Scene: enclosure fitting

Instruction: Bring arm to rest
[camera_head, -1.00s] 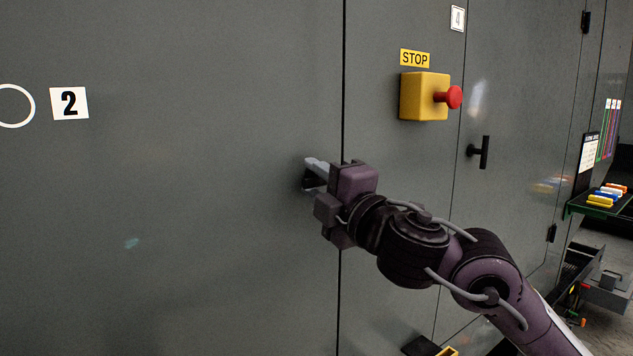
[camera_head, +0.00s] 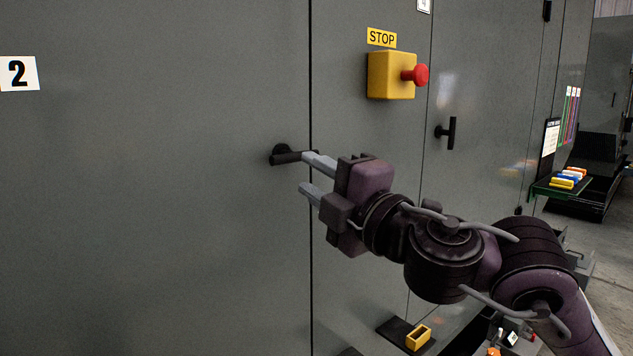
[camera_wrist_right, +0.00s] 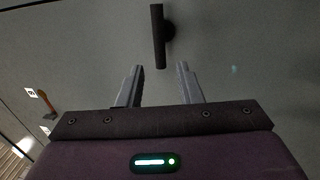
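My right gripper (camera_head: 312,174) is open in front of the grey cabinet doors, its two grey fingers apart with nothing between them. A black door handle (camera_head: 287,155) lies horizontal on the left door, just beyond the upper fingertip in the head view. In the right wrist view the handle (camera_wrist_right: 158,38) stands ahead of the open fingers (camera_wrist_right: 160,68), and a gap shows between it and the fingertips. My left gripper is in neither view.
A yellow box with a red stop button (camera_head: 392,75) sticks out from the cabinet above my right arm. Another black handle (camera_head: 450,133) is upright to the right. A green-edged shelf (camera_head: 545,190) with coloured blocks stands at right. A small yellow bin (camera_head: 418,338) is low down.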

